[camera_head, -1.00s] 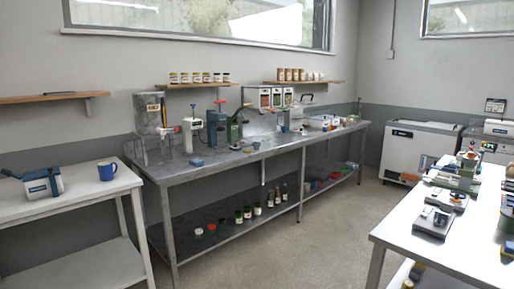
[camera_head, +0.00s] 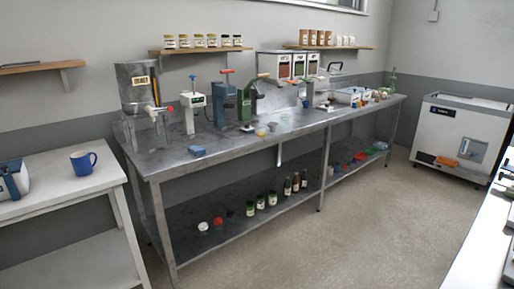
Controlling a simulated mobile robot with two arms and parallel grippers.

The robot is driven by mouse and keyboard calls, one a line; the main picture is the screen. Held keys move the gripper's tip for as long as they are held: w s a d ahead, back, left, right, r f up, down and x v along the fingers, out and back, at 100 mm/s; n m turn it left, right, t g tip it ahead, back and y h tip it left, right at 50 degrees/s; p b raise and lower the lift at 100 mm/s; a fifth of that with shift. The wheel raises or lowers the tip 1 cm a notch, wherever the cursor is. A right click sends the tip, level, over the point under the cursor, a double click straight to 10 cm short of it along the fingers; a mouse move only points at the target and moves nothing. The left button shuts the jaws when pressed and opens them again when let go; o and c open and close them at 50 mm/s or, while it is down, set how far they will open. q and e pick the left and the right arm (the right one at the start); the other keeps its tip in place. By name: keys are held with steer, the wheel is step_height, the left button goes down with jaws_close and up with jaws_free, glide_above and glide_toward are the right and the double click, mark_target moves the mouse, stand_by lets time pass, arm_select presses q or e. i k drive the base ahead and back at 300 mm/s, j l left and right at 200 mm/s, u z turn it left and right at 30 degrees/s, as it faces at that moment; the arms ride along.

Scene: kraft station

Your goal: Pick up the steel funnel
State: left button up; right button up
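I cannot pick out the steel funnel for certain. On the long steel counter (camera_head: 230,150), a small greyish cup-like thing (camera_head: 261,132) stands near the front edge, with a yellowish one (camera_head: 272,126) beside it. They are too small to tell whether either is the funnel. Neither of my grippers is in view.
A hopper machine (camera_head: 137,88), a blue press (camera_head: 223,103) and a blue sponge-like block (camera_head: 197,151) are on the counter. Bottles (camera_head: 272,197) stand on its lower shelf. Open floor (camera_head: 370,215) lies in front.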

mark_target(272, 126)
steer(key=i+u, duration=0.15)
steer(key=i, duration=1.5)
